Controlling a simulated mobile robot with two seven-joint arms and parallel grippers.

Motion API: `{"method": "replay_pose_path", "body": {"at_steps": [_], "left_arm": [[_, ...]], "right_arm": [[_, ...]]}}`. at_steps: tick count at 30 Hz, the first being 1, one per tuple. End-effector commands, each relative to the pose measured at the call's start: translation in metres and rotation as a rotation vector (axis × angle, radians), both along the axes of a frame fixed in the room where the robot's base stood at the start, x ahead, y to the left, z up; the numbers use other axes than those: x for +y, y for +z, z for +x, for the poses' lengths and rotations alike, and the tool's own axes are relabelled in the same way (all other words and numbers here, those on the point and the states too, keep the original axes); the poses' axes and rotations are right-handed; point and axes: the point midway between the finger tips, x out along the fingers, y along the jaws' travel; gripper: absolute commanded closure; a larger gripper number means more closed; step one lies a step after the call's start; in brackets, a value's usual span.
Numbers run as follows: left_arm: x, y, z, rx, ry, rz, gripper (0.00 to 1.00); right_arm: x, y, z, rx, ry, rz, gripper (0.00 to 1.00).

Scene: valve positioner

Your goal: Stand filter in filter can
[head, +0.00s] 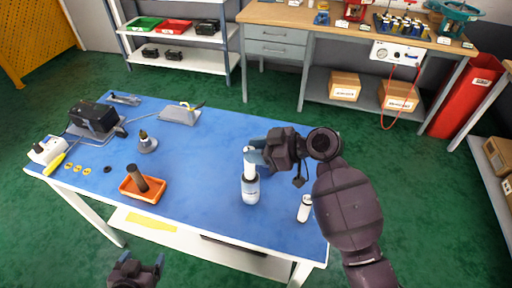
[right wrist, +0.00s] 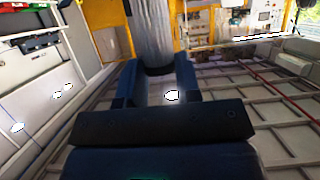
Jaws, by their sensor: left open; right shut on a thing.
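My right gripper (head: 256,158) is shut on the filter (head: 249,164), a pale upright cylinder. In the right wrist view the filter (right wrist: 152,35) is a whitish-grey cylinder between the two blue fingers. Directly below it in the head view stands the filter can (head: 250,189), a white upright cylinder with a dark label, on the blue table. The filter's lower end lines up with the can's top; I cannot tell how far it is inside. My left gripper (head: 147,267) is open and empty, low in front of the table's front edge.
A small white bottle (head: 304,208) stands right of the can. An orange tray (head: 152,194) holding a dark cylinder sits to the left. A metal cone-shaped part (head: 148,146) stands behind it. The blue table (head: 205,180) is clear between tray and can.

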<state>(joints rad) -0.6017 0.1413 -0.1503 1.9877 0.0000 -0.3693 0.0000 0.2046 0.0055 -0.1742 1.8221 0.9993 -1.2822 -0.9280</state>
Motion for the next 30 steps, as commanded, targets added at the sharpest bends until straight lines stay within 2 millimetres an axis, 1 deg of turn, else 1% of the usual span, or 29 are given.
{"method": "replay_pose_path", "body": {"at_steps": [1, 18, 24, 30], "left_arm": [[0.0, -0.005, 0.0, 0.0, 0.0, 0.0, 0.18], [0.0, -0.034, -0.002, 0.011, -0.002, 0.001, 0.18], [0.0, -0.044, -0.004, 0.019, -0.002, 0.001, 0.18], [0.001, -0.05, -0.008, 0.029, 0.0, 0.002, 0.18]], "right_arm": [[0.0, -0.006, 0.0, 0.001, 0.0, -0.001, 1.0], [0.0, -0.043, 0.0, 0.001, 0.001, 0.0, 1.0], [0.0, -0.053, 0.0, 0.0, 0.001, 0.0, 1.0], [0.0, -0.058, 0.0, 0.0, 0.0, 0.0, 1.0]]}}
